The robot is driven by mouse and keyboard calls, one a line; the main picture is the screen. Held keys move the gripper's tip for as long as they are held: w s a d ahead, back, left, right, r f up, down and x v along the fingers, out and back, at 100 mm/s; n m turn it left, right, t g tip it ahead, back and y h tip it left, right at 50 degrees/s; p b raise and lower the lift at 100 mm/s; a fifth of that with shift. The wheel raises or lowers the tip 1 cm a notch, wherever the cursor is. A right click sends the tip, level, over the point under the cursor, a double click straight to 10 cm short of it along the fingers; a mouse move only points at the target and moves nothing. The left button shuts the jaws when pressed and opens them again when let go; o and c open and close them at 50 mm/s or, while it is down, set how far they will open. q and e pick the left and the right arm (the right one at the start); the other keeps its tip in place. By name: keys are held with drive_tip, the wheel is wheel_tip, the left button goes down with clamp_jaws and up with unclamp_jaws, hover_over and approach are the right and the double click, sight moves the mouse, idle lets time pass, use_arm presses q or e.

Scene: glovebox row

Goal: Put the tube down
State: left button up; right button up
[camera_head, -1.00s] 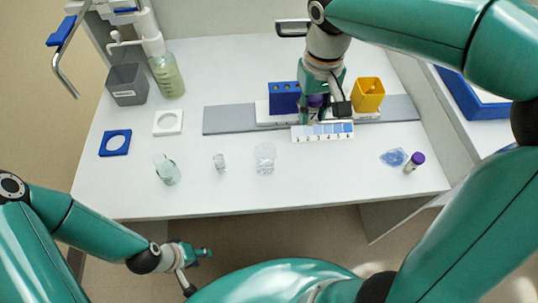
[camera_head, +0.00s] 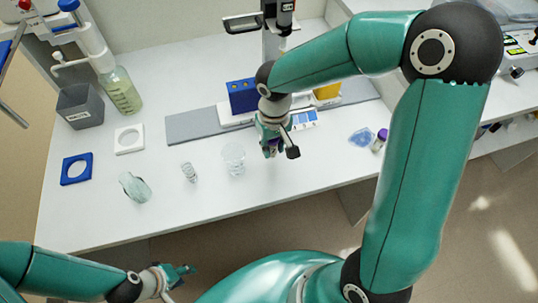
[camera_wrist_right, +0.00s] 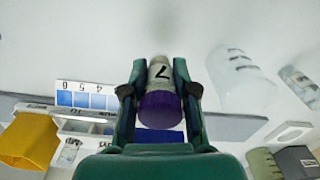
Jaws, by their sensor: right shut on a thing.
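My right gripper (camera_head: 277,150) is shut on a tube with a purple cap and hangs over the front half of the white bench (camera_head: 215,190). In the right wrist view the tube (camera_wrist_right: 161,104) sits between both fingers, purple cap nearer the camera, a black "7" on its pale body. In the head view the gripper mostly hides it, and I cannot tell whether its lower end touches the bench. A second purple-capped tube (camera_head: 379,141) stands further right, tilted in the picture. My left gripper (camera_head: 180,272) is empty in front of the bench; its finger opening is unclear.
A clear beaker (camera_head: 234,158), a small vial (camera_head: 189,172) and a glass bottle (camera_head: 135,187) stand left of my right gripper. Behind it are a blue rack (camera_head: 242,96), a yellow holder (camera_head: 328,93) and a numbered strip (camera_head: 303,120). A blue dish (camera_head: 361,138) lies right.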

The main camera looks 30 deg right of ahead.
sight(273, 156)
drive_tip(key=shift+f, duration=1.9)
drive_tip(key=shift+f+b, duration=0.2)
drive_tip(key=shift+b, duration=0.2)
drive_tip(key=o, duration=1)
drive_tip(key=shift+r, duration=0.1)
drive_tip(key=shift+r, duration=0.1)
